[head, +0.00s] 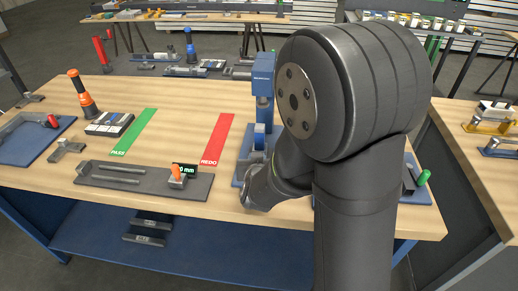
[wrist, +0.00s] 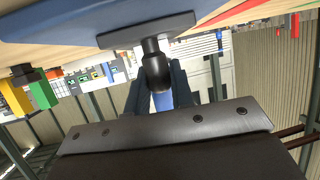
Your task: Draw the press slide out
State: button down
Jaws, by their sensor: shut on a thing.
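The blue press (head: 263,82) stands at the back edge of the wooden bench, left of my arm in the head view. Its blue base (head: 239,170) is partly hidden by my wrist. In the wrist view a dark grey slide plate (wrist: 125,37) lies against a blue plate (wrist: 60,22), with a black round knob (wrist: 156,72) sticking out from it. My gripper (wrist: 160,88) has its fingers on both sides of the knob and is shut on it. In the head view my arm hides the fingers and the knob.
Left of the press lie a red REDO strip (head: 217,138), a green PASS strip (head: 133,132) and a grey gauge plate (head: 115,180) with an orange knob. An orange-handled tool (head: 84,97) stands farther left. A green-knobbed item (head: 422,178) is right of my arm.

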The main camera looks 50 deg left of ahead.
jog(key=shift+s+d, duration=1)
jog(key=shift+s, duration=0.05)
jog(key=c, duration=1.3)
grip_release()
jog(key=shift+o, duration=0.2)
jog(key=v, duration=1.7)
jog(key=shift+d+r, duration=0.15)
jog(key=shift+d, duration=0.1)
jog(key=shift+a, duration=0.1)
jog(key=x, duration=1.6)
